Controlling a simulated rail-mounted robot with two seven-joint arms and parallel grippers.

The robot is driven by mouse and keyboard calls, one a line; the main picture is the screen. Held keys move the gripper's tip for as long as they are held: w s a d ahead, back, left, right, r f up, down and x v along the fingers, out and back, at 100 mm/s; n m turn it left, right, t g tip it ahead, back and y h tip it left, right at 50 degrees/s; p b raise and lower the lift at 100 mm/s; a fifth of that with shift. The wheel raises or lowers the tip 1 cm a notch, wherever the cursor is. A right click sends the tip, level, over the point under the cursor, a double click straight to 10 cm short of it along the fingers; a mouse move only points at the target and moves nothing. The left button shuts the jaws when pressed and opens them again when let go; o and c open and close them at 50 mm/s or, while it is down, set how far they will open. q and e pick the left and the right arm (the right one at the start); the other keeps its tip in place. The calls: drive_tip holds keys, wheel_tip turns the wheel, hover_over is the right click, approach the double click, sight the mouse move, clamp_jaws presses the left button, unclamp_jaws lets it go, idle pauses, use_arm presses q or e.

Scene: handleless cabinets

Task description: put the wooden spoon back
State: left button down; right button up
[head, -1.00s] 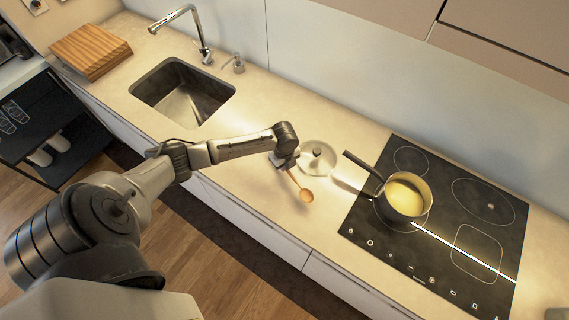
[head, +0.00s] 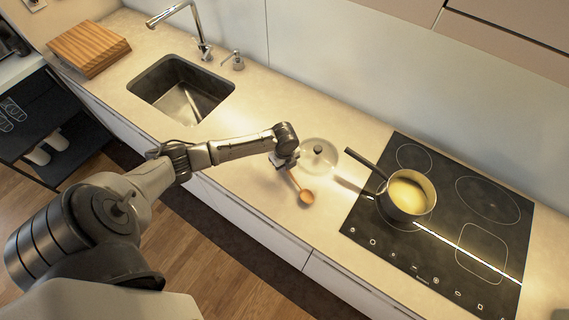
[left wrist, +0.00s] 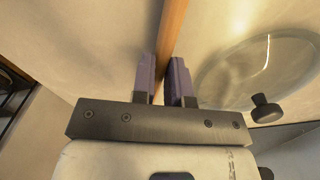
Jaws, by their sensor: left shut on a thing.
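The wooden spoon (head: 306,197) shows in the head view with its round bowl toward the front of the counter. My left gripper (head: 287,164) is shut on its handle. In the left wrist view the handle (left wrist: 173,30) runs up between the two purple-grey fingertips (left wrist: 164,78). From these views I cannot tell whether the spoon touches the counter. A pot (head: 407,195) with yellow contents stands on the hob, its dark handle pointing back left. My right gripper is not in view.
A glass lid (head: 318,154) with a dark knob lies just right of my left gripper; it also shows in the left wrist view (left wrist: 255,75). The black hob (head: 455,215) is to the right. The sink (head: 181,90), tap and wooden board (head: 88,50) are left. The counter between sink and lid is clear.

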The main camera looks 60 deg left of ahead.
use_arm(q)
drive_tip(key=shift+f, duration=0.5)
drive_tip(key=c, duration=1.1)
unclamp_jaws()
drive_tip(key=shift+o, duration=0.2)
